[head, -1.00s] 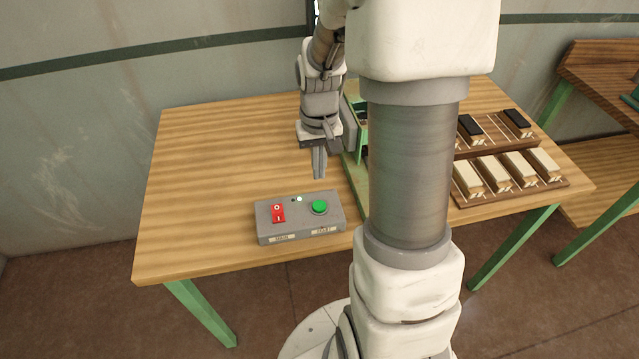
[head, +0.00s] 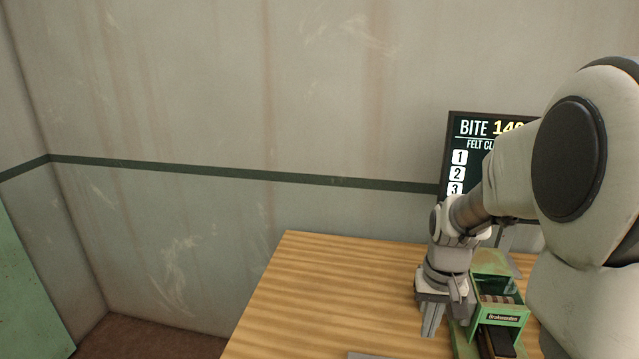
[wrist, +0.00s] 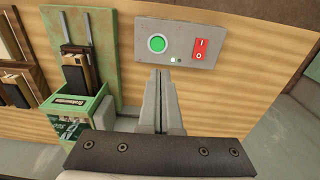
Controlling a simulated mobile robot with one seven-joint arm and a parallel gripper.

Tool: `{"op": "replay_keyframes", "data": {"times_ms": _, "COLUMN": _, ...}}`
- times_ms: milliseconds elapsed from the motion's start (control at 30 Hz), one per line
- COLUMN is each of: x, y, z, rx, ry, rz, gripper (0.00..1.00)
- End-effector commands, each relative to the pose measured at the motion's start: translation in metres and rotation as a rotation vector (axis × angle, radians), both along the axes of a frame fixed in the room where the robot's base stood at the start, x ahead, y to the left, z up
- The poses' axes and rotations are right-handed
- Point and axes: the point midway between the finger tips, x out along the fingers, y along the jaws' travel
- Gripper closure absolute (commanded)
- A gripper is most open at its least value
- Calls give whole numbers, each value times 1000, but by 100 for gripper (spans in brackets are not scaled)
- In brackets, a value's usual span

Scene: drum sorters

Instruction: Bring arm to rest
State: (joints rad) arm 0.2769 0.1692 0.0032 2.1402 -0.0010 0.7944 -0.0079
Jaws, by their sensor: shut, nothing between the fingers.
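My gripper (head: 431,320) is shut and empty, with its fingers pointing down above the wooden table (head: 300,290) in the head view. The green machine (head: 492,287) stands just to the right of it. In the wrist view my shut fingers (wrist: 160,95) point toward the grey control box (wrist: 180,33), with a gap that I cannot judge. The box carries a green button (wrist: 157,43) and a red rocker switch (wrist: 201,49). In the head view only a sliver of the box shows at the bottom edge.
The wrist view shows a block in the machine's slot (wrist: 80,65) and wooden racks (wrist: 15,95) at the left. The table left of my gripper is clear.

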Motion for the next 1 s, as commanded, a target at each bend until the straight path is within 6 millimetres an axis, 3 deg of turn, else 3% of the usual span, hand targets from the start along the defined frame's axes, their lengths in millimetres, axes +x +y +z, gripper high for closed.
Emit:
{"op": "replay_keyframes", "data": {"times_ms": 200, "x": -22, "y": 30, "z": 54, "rx": -27, "ry": -111, "rz": 64, "gripper": 100}}
{"op": "replay_keyframes", "data": {"times_ms": 500, "x": -72, "y": 70, "z": 111, "rx": -52, "ry": -271, "rz": 159, "gripper": 100}}
{"op": "replay_keyframes", "data": {"times_ms": 800, "x": -122, "y": 96, "z": 137, "rx": -60, "ry": -412, "rz": 238, "gripper": 100}}
{"op": "replay_keyframes", "data": {"times_ms": 1000, "x": -136, "y": 102, "z": 141, "rx": -60, "ry": -450, "rz": 260, "gripper": 100}}
